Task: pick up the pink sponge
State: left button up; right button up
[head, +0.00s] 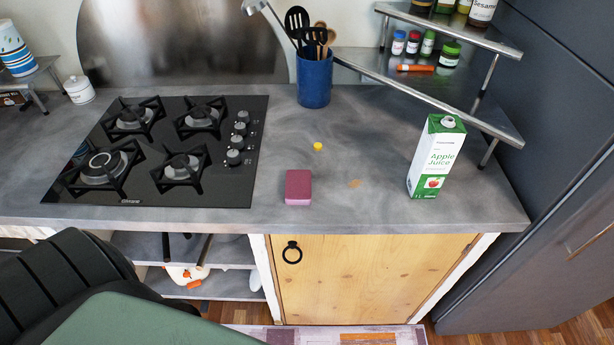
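The pink sponge (298,187) lies flat on the grey counter (385,205), near its front edge and to the right of the gas hob. Its top is darker, and a lighter pink side faces me. Nothing touches it. Neither of my grippers shows in the head view.
A black gas hob (165,150) lies left of the sponge. An apple juice carton (436,157) stands to the right, and a small yellow cap (318,146) lies behind the sponge. A blue utensil pot (314,80) and a metal spice shelf (450,95) stand behind. The counter around the sponge is clear.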

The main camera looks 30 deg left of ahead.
aim_at(298, 186)
jog(key=l+u, duration=0.55)
jog(key=u, duration=0.15)
jog(key=l+u, duration=0.3)
